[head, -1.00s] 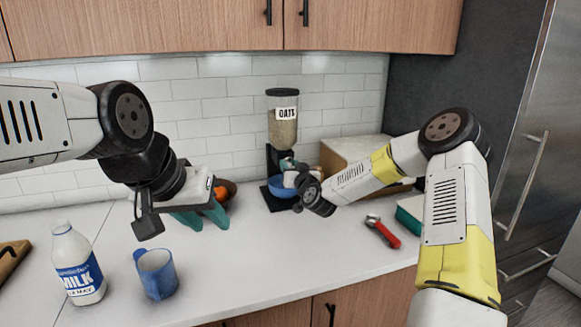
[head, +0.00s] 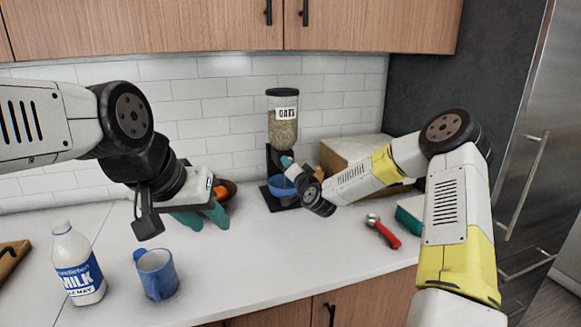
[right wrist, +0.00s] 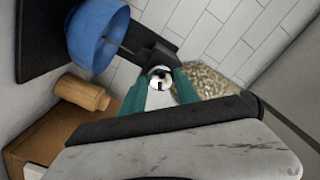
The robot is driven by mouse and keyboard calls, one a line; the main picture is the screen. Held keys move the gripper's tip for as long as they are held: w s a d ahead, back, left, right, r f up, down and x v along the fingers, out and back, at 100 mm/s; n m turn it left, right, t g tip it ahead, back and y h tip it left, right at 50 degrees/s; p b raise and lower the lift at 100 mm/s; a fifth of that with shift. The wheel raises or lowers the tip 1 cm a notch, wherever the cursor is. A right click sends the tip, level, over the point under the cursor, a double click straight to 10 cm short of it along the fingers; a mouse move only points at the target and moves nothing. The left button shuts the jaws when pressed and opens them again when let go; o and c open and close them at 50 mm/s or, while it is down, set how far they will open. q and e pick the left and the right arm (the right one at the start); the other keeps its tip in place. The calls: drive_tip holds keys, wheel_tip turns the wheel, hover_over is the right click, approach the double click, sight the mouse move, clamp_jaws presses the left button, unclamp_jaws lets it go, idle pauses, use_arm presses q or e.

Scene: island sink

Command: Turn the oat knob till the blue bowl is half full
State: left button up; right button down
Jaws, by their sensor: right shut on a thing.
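The oat dispenser (head: 283,120), a clear cylinder labelled OATS on a black stand, is at the back of the counter. The blue bowl (head: 279,187) sits on its base, partly behind my right arm. My right gripper (head: 287,162) is at the dispenser's front. In the right wrist view, its teal fingers (right wrist: 160,90) are closed around the silver knob (right wrist: 160,76). The blue bowl (right wrist: 98,35) shows there at upper left, with a thin tan line by its opening; its fill level cannot be told. My left gripper (head: 202,217) is open and empty above the counter.
A milk bottle (head: 77,263) and a blue mug (head: 157,273) stand front left. A bowl with orange fruit (head: 222,190) is behind my left gripper. A red-handled tool (head: 383,231) lies right of centre. The counter's middle front is clear.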

drive_tip(key=shift+f, duration=0.1)
idle(0.4)
drive_tip(key=c, duration=0.9)
unclamp_jaws()
drive_tip(key=v, duration=0.7)
drive_tip(key=shift+s+d, duration=0.15)
drive_tip(key=shift+s, duration=0.2)
